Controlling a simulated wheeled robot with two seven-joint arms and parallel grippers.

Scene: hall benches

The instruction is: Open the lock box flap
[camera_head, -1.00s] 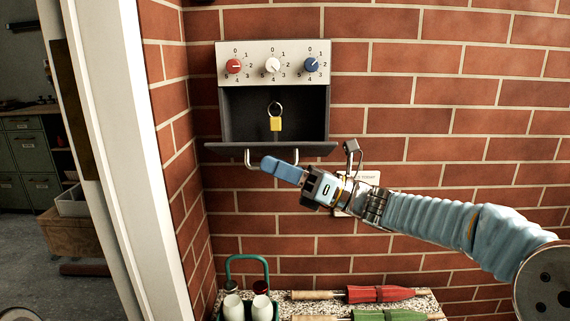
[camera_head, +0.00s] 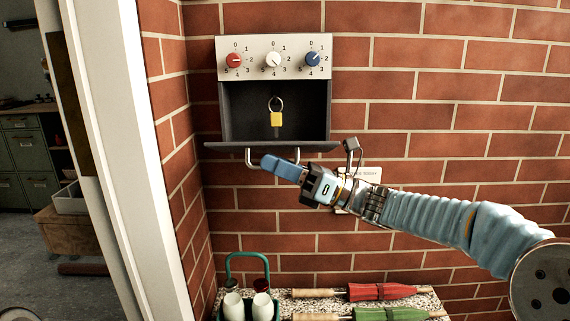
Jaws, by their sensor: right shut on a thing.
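The lock box (camera_head: 227,110) is on the brick wall, with red, white and blue dials on its pale panel (camera_head: 273,50). Its flap (camera_head: 225,147) is folded down and juts out level below the dark opening. A key with a yellow tag (camera_head: 276,119) hangs inside on a ring. The flap's bent metal handle (camera_head: 251,160) hangs under its front edge. My right gripper (camera_head: 270,163) reaches in from the right, its blue fingers shut at the handle, part of which they hide. My left gripper is not in view.
Below is a speckled shelf (camera_head: 335,306) with a green carrier (camera_head: 230,268) holding white bottles, and red (camera_head: 380,291) and green (camera_head: 385,314) rolled items with wooden handles. A white door frame (camera_head: 130,150) stands at left. A small sign (camera_head: 370,174) is behind my right arm.

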